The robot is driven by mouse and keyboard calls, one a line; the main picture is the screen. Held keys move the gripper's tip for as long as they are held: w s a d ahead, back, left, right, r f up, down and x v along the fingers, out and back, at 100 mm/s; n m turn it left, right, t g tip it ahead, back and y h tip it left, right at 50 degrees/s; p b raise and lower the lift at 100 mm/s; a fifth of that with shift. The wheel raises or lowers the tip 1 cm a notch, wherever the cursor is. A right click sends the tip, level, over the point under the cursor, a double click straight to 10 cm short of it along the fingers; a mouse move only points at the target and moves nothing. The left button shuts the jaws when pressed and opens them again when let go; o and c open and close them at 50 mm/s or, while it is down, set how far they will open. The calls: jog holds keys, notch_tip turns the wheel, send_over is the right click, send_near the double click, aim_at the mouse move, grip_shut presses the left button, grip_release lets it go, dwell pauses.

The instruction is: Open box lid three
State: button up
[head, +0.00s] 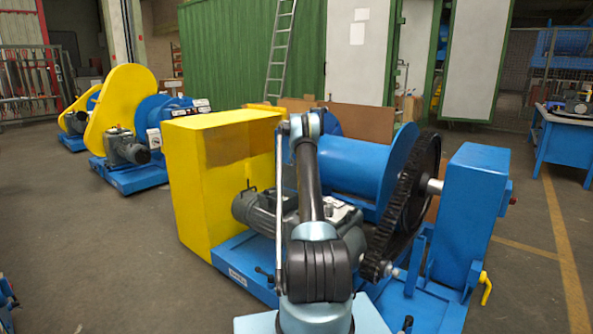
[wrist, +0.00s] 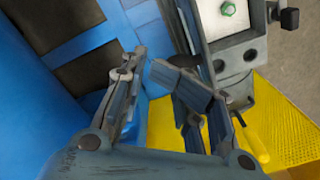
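A yellow box-shaped housing (head: 200,185) stands at the left end of the blue winch machine (head: 345,170) in the head view. I cannot tell which part is lid three, and no lid is seen raised. My gripper (wrist: 150,70) shows in the wrist view, its two fingers leaning towards each other with a small gap at the tips. Nothing is clearly held between them. Blue metal (wrist: 40,70) lies behind and left of the fingers, and a yellow surface (wrist: 290,125) lies to the right. In the head view my gripper is hidden behind my arm.
A large dark chain wheel (head: 412,185) and a blue upright box (head: 470,205) stand right of my arm. A similar yellow and blue machine (head: 128,110) stands at the back left. A blue table (head: 565,145) is at the far right.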

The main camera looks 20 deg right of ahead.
notch_tip(320, 180, up, 10)
jog(key=shift+a, duration=0.15)
jog(key=shift+f, duration=0.1)
dwell(0.4)
